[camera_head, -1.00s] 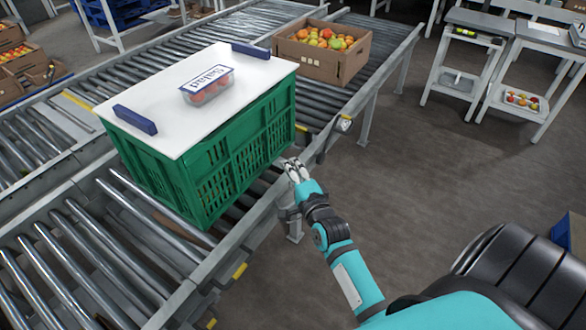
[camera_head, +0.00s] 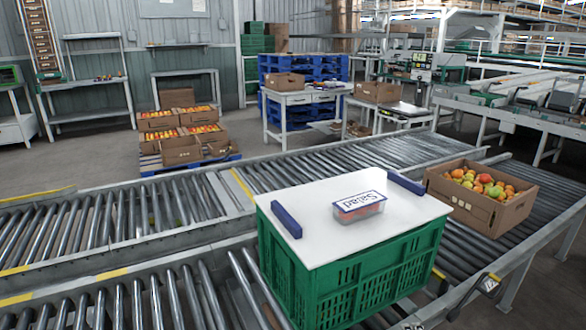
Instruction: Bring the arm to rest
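Neither of my grippers shows in the head view now, and no part of my arms is in sight. A green crate (camera_head: 350,285) stands on the near roller conveyor with a white board (camera_head: 322,245) on top. The board has a blue bar (camera_head: 286,220) at its left end and another blue bar (camera_head: 406,184) at its right end. A clear punnet of red tomatoes labelled "Salad" (camera_head: 359,206) sits on the board, right of its middle.
Roller conveyors (camera_head: 130,225) cross the view. Behind them are a pallet of stacked tomato boxes (camera_head: 183,138), a white table (camera_head: 300,98) and blue pallets (camera_head: 290,70).

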